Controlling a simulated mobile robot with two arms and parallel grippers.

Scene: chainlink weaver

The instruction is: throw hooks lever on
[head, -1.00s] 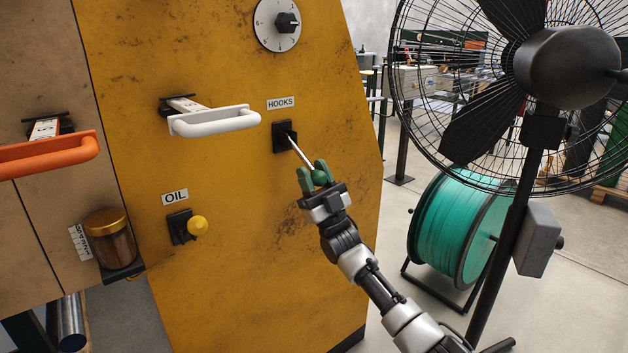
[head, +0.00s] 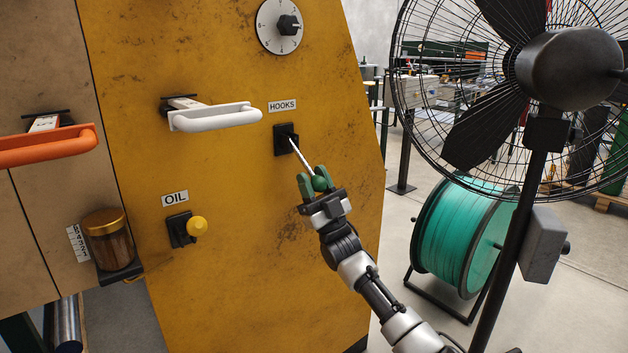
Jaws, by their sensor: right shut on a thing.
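The hooks lever (head: 301,158) is a thin metal rod with a green ball knob (head: 320,183), coming out of a black switch plate (head: 285,139) below the HOOKS label (head: 282,105) on the yellow machine panel. The rod slants down and to the right from the plate. My right gripper (head: 319,184) is shut on the green knob, with its green fingers on either side of it. My left gripper is not in view.
A white handle (head: 214,118) juts out left of the lever, and an orange handle (head: 45,147) is farther left. A yellow knob (head: 197,226) sits under the OIL label. A black fan (head: 545,100) and a teal spool (head: 450,235) stand close on the right.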

